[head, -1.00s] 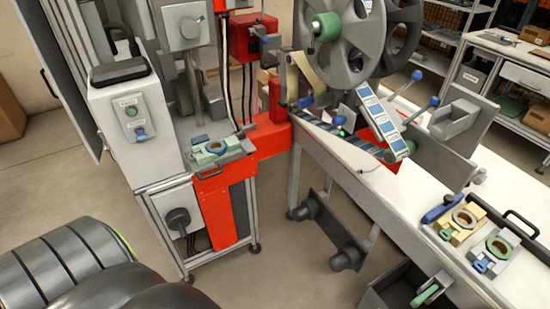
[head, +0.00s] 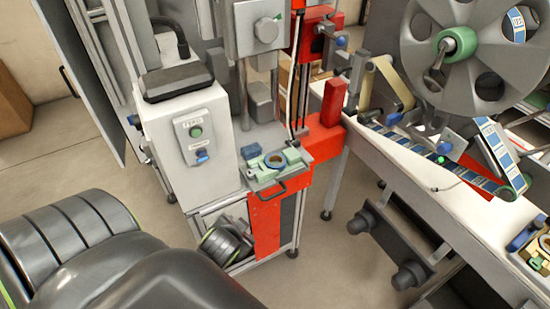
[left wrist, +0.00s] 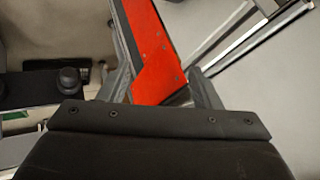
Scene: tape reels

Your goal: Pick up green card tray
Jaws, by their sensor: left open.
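The green card tray (head: 293,156) lies on a small grey ledge at the front of the machine in the head view. It is pale green with a dark blue ring at its middle. My left arm comes in from the lower left, and its dark wrist part shows below the ledge, in front of the machine's lower frame. The left fingertips are not visible in the head view. In the left wrist view my left gripper (left wrist: 162,84) has its grey fingers apart, with the machine's red panel beyond them. The tray cannot be made out there. My right gripper is not in view.
A white control box (head: 195,135) stands left of the ledge. A dark handle (head: 272,190) sticks out at the ledge's front, above a red panel (head: 267,225). A big grey reel (head: 468,50) and a white table (head: 455,215) are at the right.

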